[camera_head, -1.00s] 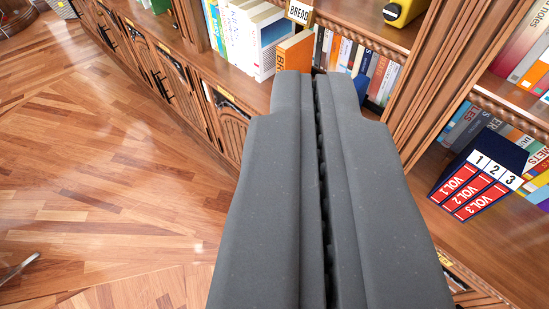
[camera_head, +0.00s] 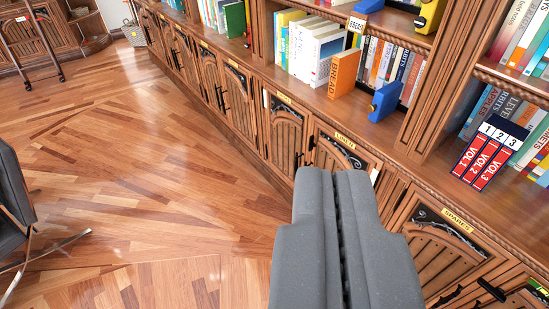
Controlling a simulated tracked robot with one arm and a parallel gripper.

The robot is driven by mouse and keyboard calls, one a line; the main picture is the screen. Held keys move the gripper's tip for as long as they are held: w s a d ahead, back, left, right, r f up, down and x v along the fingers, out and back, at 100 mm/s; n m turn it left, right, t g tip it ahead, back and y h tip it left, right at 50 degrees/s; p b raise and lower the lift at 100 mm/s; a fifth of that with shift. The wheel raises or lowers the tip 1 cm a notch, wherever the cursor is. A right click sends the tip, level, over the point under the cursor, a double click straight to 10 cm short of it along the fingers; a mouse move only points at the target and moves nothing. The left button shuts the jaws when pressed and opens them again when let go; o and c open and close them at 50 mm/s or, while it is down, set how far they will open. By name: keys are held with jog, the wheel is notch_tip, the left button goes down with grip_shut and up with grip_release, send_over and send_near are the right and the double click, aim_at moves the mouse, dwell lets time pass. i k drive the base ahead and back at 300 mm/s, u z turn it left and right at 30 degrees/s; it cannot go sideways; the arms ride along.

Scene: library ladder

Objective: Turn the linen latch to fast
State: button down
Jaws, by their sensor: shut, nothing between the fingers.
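A cabinet door (camera_head: 338,158) with a yellow label that seems to read LINEN (camera_head: 344,141) stands just beyond my gripper, in the row of lower wooden cupboards. A small dark fitting (camera_head: 311,143) shows near its left edge; I cannot tell whether it is the latch or how it is turned. A small white piece (camera_head: 375,177) shows near its right edge. My gripper (camera_head: 338,176) is shut and empty. It overlaps the lower part of this door in the picture, and I see no contact. It hides the door's lower area.
A door labelled SPARES (camera_head: 457,216) is at the right, with black handles below. Above are shelves with an orange book (camera_head: 343,74), a blue object (camera_head: 385,102) and red volumes (camera_head: 490,152). A chair (camera_head: 15,190) stands at left. The wooden floor (camera_head: 140,150) between is clear.

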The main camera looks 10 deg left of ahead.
aim_at(311, 144)
jog(key=u, duration=0.35)
jog(key=i, duration=1.95)
jog(key=z, duration=0.15)
